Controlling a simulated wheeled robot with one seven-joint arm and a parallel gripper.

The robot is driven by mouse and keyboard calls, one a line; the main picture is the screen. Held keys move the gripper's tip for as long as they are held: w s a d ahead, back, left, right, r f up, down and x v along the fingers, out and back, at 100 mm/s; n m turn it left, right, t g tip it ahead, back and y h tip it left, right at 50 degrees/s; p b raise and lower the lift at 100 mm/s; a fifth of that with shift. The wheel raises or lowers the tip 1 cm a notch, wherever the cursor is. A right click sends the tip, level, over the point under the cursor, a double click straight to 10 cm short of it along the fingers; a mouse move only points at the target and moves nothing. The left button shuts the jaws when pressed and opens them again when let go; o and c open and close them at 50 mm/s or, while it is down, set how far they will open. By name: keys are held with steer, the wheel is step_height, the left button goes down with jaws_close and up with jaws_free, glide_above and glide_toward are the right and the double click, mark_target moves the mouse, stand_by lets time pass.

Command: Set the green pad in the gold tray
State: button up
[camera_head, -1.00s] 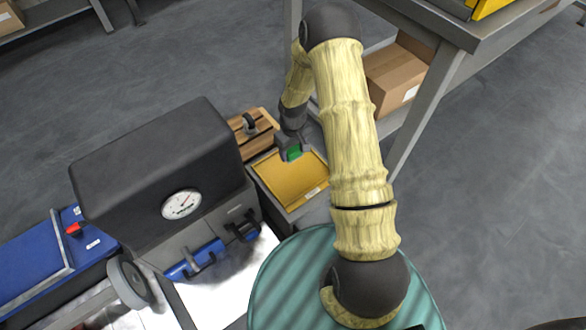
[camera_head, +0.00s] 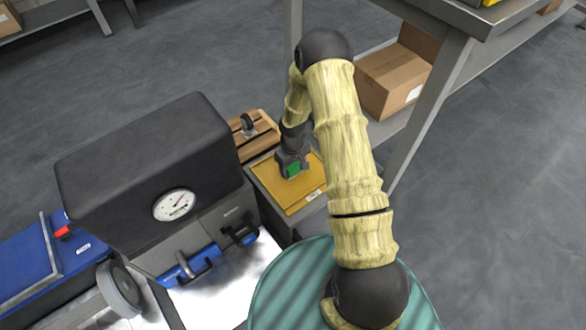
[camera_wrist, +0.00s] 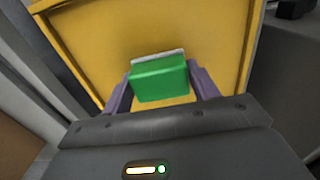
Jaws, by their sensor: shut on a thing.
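The green pad (camera_head: 293,170) is held in my gripper (camera_head: 291,168), over the gold tray (camera_head: 296,201). In the wrist view the pad (camera_wrist: 159,79) sits between the two purple fingers of my gripper (camera_wrist: 160,88), which are shut on it. The yellow floor of the tray (camera_wrist: 100,45) fills most of the space behind the pad, with its raised rim at the sides. I cannot tell whether the pad touches the tray floor.
A wooden slatted block with a caster (camera_head: 250,137) stands just behind the tray. A dark machine with a dial gauge (camera_head: 150,165) stands close on the left. A workbench leg (camera_head: 428,110) and a cardboard box (camera_head: 393,78) are at the right.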

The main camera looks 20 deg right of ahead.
mark_target(293, 165)
stand_by(0.3)
steer(key=o, duration=0.9)
step_height(293, 165, up, 12)
steer(key=p, duration=0.7)
